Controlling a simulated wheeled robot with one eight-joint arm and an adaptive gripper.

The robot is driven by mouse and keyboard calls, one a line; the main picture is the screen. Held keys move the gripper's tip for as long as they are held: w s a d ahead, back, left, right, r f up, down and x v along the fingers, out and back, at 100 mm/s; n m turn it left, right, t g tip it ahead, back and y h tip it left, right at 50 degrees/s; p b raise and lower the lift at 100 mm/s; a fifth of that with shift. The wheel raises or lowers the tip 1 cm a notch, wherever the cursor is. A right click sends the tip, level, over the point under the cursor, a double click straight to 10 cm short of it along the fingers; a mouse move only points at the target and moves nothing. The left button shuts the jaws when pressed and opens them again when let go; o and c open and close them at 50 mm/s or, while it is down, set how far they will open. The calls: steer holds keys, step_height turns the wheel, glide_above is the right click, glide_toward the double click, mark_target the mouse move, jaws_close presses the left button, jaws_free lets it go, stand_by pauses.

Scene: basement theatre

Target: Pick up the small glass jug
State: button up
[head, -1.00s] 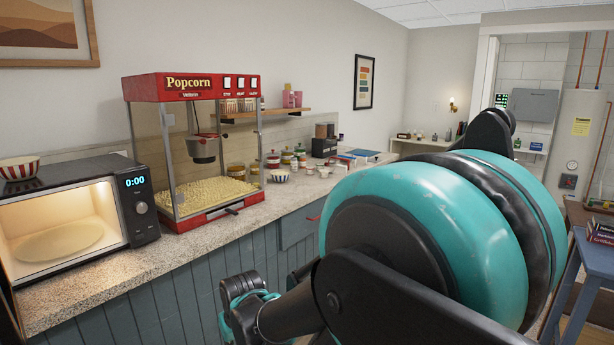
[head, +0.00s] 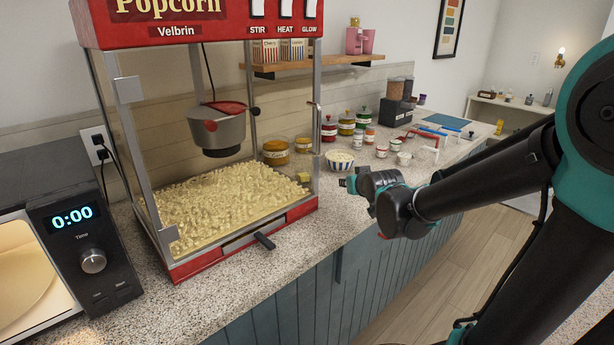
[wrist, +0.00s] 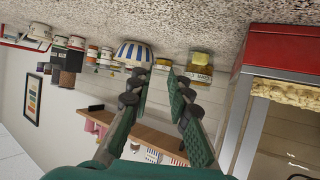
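I cannot make out a small glass jug for certain in either view. Amber glass jars (head: 276,152) stand behind the popcorn machine's right side, partly seen through its glass. A labelled yellow jar also shows in the wrist view (wrist: 199,68). My gripper (head: 350,183) is over the counter, right of the popcorn machine and in front of the striped bowl (head: 340,160). In the wrist view, my gripper (wrist: 158,78) has its two fingers apart with nothing held between them. The striped bowl (wrist: 134,53) and yellow jar lie beyond the fingertips there.
The red popcorn machine (head: 190,255) stands close on the left, beside a lit microwave (head: 85,262). Several jars (head: 346,124), small white cups (head: 403,158) and a dark grinder (head: 396,103) crowd the counter behind and right. The counter's front strip (head: 300,235) is clear.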

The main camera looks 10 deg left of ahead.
steer(key=a+r, duration=0.1)
steer(key=a, duration=0.2)
steer(key=y, duration=0.1)
glide_toward(322, 172)
steer(key=shift+n, duration=0.3)
steer(key=x, duration=0.4)
steer(key=shift+w+a+f, duration=0.15)
steer(key=shift+w+a, duration=0.1)
steer(key=shift+x, duration=2.9)
steer(key=shift+d+f, duration=0.1)
steer(key=shift+d, duration=0.05)
jaws_close()
